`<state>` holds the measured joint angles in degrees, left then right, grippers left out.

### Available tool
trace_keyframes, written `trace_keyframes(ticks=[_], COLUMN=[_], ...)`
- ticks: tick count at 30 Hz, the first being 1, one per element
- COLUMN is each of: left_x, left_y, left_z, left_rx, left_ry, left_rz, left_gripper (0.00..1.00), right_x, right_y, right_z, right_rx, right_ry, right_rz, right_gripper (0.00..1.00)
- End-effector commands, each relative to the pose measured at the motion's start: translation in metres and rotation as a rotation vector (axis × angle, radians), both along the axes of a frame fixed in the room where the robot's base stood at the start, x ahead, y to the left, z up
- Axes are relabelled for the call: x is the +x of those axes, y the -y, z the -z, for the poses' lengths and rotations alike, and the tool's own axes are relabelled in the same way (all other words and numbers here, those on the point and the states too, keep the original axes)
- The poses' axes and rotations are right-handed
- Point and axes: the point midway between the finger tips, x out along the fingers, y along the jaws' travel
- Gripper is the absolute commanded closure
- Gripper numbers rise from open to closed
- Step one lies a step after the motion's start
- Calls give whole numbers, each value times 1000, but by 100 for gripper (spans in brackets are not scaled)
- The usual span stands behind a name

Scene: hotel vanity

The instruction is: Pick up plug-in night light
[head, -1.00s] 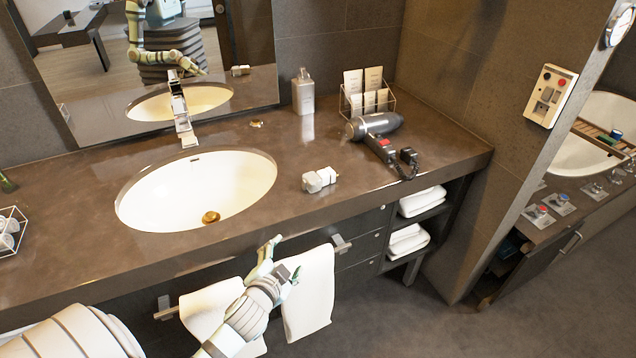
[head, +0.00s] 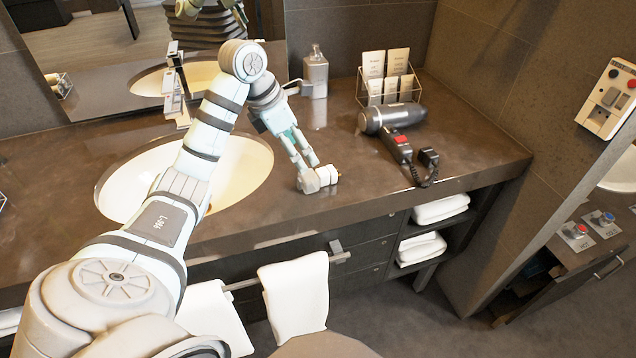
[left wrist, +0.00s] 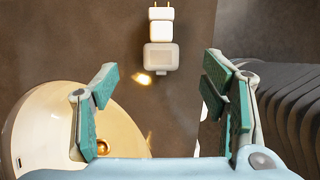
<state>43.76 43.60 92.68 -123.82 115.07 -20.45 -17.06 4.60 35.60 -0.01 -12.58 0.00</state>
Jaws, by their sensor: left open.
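The plug-in night light (head: 326,176) is a small white block with a paler grey-white end, lying on the brown counter right of the sink. In the left wrist view the night light (left wrist: 160,45) lies at the top middle, its two brass prongs pointing up the picture. My left gripper (head: 306,166) reaches down over the counter at the night light. In the left wrist view its green-padded fingers (left wrist: 163,105) are spread wide, with the night light ahead of and between them, apart from both pads. My right gripper is not in view.
The oval sink (head: 236,168) lies left of the night light. A hair dryer (head: 398,122) with a coiled cord lies to the right. A soap bottle (head: 316,72) and a wire rack (head: 390,82) stand behind. Towels (head: 296,298) hang below the counter's front edge (head: 390,207).

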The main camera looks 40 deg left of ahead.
Motion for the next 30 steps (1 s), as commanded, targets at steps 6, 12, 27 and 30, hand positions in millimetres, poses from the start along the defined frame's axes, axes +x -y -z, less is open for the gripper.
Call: trace_keyframes(ticks=[6,12,27,30], left_x=[15,26,32,32], left_y=[11,16,18,18], left_z=[42,75,91,91], left_rx=[-4,-6,-3,-3], left_ry=[-1,-4,2,2], left_rz=[5,3,1,1], left_gripper=[33,33,61,77], right_x=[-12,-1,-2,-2], right_y=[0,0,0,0], right_z=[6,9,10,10], right_rx=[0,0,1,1], right_ry=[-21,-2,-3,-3], right_rz=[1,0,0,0], right_gripper=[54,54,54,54])
